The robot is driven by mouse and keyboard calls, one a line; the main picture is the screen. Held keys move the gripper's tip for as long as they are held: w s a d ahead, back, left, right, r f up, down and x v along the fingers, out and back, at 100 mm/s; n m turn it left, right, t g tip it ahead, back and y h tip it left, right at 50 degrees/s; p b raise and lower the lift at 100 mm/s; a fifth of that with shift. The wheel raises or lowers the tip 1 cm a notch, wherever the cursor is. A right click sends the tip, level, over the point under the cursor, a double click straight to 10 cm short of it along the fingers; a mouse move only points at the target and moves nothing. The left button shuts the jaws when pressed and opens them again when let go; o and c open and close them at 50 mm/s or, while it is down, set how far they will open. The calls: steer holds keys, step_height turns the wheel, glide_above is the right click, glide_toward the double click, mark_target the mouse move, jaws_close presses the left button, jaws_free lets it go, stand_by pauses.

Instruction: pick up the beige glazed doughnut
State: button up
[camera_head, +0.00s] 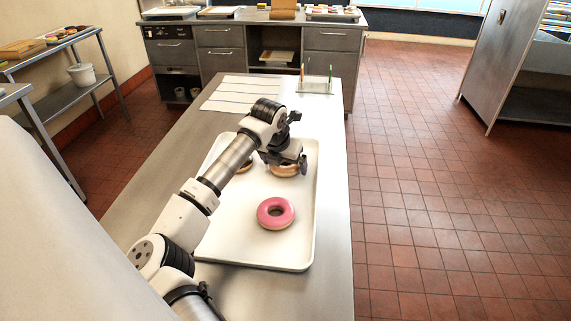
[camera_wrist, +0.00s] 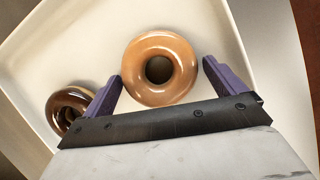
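The beige glazed doughnut (camera_wrist: 160,45) lies on the white tray, between and ahead of the two purple fingers in the wrist view. In the head view it shows partly (camera_head: 285,171) beneath my gripper (camera_head: 284,160), which hides its top. My gripper (camera_wrist: 163,85) is open, with a finger near each side of the doughnut. I cannot tell whether the fingers touch it.
A pink doughnut (camera_head: 276,213) lies nearer on the white tray (camera_head: 290,258). A chocolate-glazed doughnut (camera_wrist: 57,103) lies left of the beige one, close to the left finger. A clear holder with upright sticks (camera_head: 315,87) stands beyond the tray. Red-tiled floor (camera_head: 440,200) lies right of the steel table.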

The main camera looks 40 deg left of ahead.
steer(key=c, duration=0.7)
steer(key=shift+r, duration=0.15)
